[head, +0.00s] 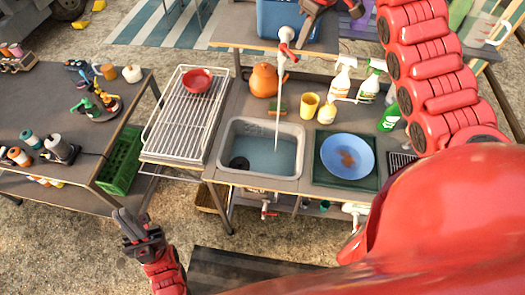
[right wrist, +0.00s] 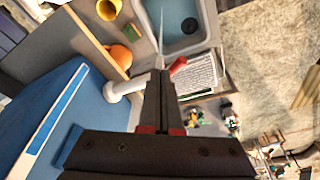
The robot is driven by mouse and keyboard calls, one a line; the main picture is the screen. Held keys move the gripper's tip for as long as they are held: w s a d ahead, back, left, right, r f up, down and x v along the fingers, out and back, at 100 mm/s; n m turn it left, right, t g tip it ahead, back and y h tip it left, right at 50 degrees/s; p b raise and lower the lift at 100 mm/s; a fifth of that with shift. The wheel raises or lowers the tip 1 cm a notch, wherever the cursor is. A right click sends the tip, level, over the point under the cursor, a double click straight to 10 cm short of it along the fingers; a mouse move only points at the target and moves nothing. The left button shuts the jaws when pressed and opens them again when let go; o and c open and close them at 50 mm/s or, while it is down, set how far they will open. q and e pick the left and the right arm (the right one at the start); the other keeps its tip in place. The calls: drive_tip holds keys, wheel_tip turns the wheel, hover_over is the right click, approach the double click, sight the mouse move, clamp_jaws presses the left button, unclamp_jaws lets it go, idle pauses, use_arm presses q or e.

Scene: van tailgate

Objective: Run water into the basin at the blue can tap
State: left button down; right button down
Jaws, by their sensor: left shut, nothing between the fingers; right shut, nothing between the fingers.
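The blue can (head: 285,18) stands on a raised shelf behind the basin. Its white tap with a red handle (head: 287,35) points forward, and a stream of water (head: 279,105) falls from it into the grey-rimmed basin (head: 227,135). Bluish water lies in the basin, with a round black thing at its left end. My right gripper (head: 317,5) is shut and empty beside the can, above the tap. My left gripper (head: 140,228) is shut and empty, low in front of the rack.
A white wire rack (head: 152,140) with a red bowl (head: 197,80) is left of the basin. A blue bowl (head: 346,156) is to its right. An orange jug (head: 264,80), a yellow cup (head: 309,105) and spray bottles (head: 341,78) stand behind.

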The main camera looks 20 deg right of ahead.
drive_tip(key=shift+s, duration=0.1)
drive_tip(key=a, duration=0.5)
drive_tip(key=shift+a+b, duration=0.35)
drive_tip(key=shift+a, duration=0.05)
drive_tip(key=shift+f, duration=0.15)
wheel_tip(320, 180, down, 5)
drive_tip(key=b, duration=0.4)
drive_tip(key=shift+s+r+b, duration=0.1)
drive_tip(key=shift+r+b, duration=0.1)
drive_tip(key=shift+b, duration=0.1)
drive_tip(key=shift+r, duration=0.1)
